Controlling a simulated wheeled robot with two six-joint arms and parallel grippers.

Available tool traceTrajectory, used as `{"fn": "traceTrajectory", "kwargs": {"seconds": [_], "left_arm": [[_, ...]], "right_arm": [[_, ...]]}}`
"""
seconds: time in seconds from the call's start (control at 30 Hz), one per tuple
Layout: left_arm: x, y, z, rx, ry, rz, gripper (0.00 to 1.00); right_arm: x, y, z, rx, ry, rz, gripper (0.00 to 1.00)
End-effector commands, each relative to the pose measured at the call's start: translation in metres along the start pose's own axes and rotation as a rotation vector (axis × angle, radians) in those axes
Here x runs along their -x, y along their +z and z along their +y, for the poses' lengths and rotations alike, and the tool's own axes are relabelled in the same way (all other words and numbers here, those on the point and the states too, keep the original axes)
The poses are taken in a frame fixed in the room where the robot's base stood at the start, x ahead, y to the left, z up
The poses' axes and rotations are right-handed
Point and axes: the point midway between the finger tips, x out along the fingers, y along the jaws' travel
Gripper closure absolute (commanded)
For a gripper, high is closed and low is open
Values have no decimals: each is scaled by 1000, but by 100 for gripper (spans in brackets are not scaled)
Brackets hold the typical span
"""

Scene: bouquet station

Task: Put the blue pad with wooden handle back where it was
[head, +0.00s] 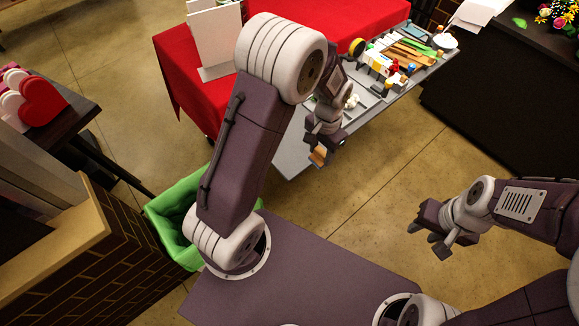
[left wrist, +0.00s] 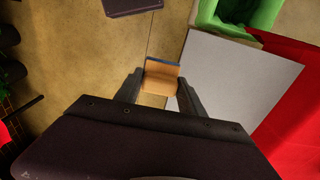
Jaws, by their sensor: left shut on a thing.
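The pad with its wooden handle (left wrist: 161,80) is between the fingers of my left gripper (left wrist: 158,85) in the left wrist view. A thin blue strip shows along its far edge. In the head view, the wooden handle (head: 320,156) shows just below my left gripper (head: 324,142), at the near edge of the grey table. My left gripper is shut on it. Whether the pad touches the table cannot be told. My right gripper (head: 431,232) is over the open floor at the right and looks empty; its fingers appear spread.
A green bin (head: 172,205) stands at the left. A dark counter (head: 500,75) stands at the right. The floor between is clear.

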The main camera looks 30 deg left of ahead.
Motion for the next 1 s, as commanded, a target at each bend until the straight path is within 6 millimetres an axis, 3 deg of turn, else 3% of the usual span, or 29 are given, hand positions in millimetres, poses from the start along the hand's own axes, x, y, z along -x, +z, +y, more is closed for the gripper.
{"fn": "traceTrajectory", "kwargs": {"seconds": [0.13, 0.4, 0.5, 0.7, 0.9, 1.0], "left_arm": [[-12, 9, -23, 9, 2, -5, 91], [-55, 33, -90, 7, 2, -3, 91], [-65, 37, -105, 6, 1, -2, 91], [-72, 38, -111, 1, 0, 0, 91], [-104, 39, -110, 1, 2, -3, 91], [-110, 38, -110, 1, 0, -1, 91]], "right_arm": [[6, -1, 0, 0, 0, 0, 64], [18, -2, 0, 0, 0, 0, 64], [20, -2, 0, 0, 0, 0, 64], [20, -2, 0, 0, 0, 0, 64], [28, -3, 0, 0, 0, 0, 64], [28, -3, 0, 0, 0, 0, 64]]}}
